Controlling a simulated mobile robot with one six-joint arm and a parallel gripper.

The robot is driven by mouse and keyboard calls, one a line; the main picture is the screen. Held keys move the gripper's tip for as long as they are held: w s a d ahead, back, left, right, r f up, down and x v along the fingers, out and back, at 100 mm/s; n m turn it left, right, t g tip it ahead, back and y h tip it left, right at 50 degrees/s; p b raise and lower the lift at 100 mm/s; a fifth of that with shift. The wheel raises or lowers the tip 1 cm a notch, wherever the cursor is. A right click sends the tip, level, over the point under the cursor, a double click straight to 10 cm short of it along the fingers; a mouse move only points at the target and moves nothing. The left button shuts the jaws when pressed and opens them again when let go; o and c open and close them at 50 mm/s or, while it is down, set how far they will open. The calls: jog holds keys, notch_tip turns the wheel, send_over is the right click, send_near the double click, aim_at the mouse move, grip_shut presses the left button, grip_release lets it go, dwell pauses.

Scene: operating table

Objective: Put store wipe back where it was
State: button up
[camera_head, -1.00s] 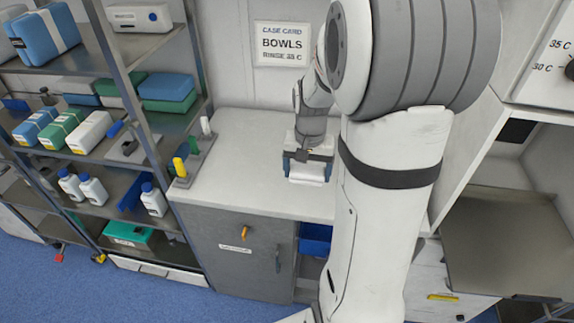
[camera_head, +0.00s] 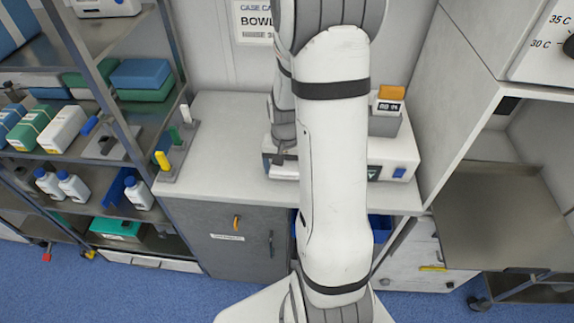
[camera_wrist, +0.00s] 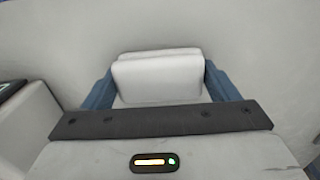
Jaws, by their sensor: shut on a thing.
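The store wipe appears to be the white, soft-edged block (camera_wrist: 157,78) in the wrist view. My gripper (camera_wrist: 160,90) is shut on it, with one blue finger against each side. In the head view my gripper (camera_head: 281,160) is over the counter, left of my large arm link. That link hides part of it, and the wipe cannot be clearly told apart from the white surfaces there. I cannot tell whether the wipe touches the surface below.
A white device (camera_head: 393,158) with a small display stands on the counter (camera_head: 215,150), right of my arm and partly hidden. A rack of coloured pegs (camera_head: 176,150) is at the counter's left. Shelving (camera_head: 75,55) stands left. Clear counter lies between rack and gripper.

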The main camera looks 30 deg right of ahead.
aim_at(285, 167)
jog(key=shift+s+f, duration=0.1)
jog(key=shift+f, duration=0.15)
jog(key=o, duration=0.9)
notch_tip(285, 167, up, 12)
jog(key=shift+s+a+r+n+t+b, duration=0.1)
jog(key=shift+s+a+r+n+t, duration=0.45)
jog(key=shift+s+a+r+n, duration=1.15)
jog(key=shift+s+a+r+n+t+b, duration=0.15)
jog(key=shift+s+a+r+n+t, duration=0.65)
jog(key=shift+s+a, duration=1.6)
jog(key=shift+s+a+r+n+t+b, duration=0.1)
jog(key=shift+s+a+r+n+t, duration=0.15)
jog(key=shift+s+a+r+n, duration=1.25)
jog(key=shift+s+a+r+m, duration=0.15)
jog(key=shift+s+a+m, duration=0.2)
jog(key=shift+s+m, duration=0.35)
